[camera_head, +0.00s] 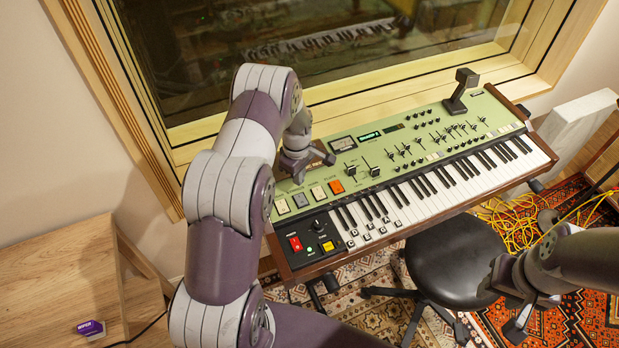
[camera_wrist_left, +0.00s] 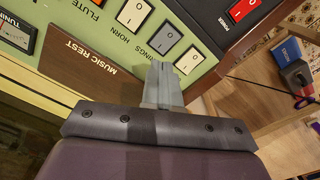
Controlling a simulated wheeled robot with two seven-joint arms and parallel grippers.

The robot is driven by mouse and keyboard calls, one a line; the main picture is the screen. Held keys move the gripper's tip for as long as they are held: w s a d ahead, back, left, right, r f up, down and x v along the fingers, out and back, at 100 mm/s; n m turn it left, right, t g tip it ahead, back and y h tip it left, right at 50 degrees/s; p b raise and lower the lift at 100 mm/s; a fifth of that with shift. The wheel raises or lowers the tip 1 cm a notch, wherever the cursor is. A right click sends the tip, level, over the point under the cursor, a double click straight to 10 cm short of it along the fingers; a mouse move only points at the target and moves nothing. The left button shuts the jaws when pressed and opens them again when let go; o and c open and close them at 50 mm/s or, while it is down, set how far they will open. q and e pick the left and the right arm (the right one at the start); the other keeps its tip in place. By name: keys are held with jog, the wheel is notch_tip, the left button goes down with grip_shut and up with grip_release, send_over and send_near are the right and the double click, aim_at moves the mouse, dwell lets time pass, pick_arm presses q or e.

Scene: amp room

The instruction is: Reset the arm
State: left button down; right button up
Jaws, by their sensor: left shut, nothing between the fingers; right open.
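My left arm reaches in from the left over the keyboard instrument. My left gripper (camera_head: 299,177) is above the left part of the instrument's green panel (camera_head: 375,133). In the left wrist view the left gripper (camera_wrist_left: 162,84) is shut and empty. Its fingertips appear close to the row of rocker switches, near a cream switch (camera_wrist_left: 188,60) and a grey switch (camera_wrist_left: 165,37); I cannot tell whether they touch anything. My right gripper (camera_head: 505,307) is open and empty at the lower right, apart from the instrument, partly hidden by its own wrist.
An orange switch (camera_head: 336,187) and a red power switch (camera_head: 295,243) are on the instrument. A black post (camera_head: 461,90) stands at its back. A black stool (camera_head: 456,262) is in front. Yellow cables (camera_head: 520,222) lie right.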

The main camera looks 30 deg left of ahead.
pick_arm(q)
jog(key=shift+s+f+m, duration=0.2)
jog(key=shift+s+m, duration=0.1)
jog(key=shift+m, duration=0.6)
jog(key=s+d+r+m, duration=0.6)
jog(key=s+r+m, duration=0.1)
jog(key=s+r, duration=0.2)
jog(key=s+d+r+m+t, duration=0.1)
jog(key=s+d+r+m, duration=0.5)
jog(key=s+r, duration=0.4)
jog(key=shift+r+m, duration=0.3)
jog(key=shift+m, duration=0.3)
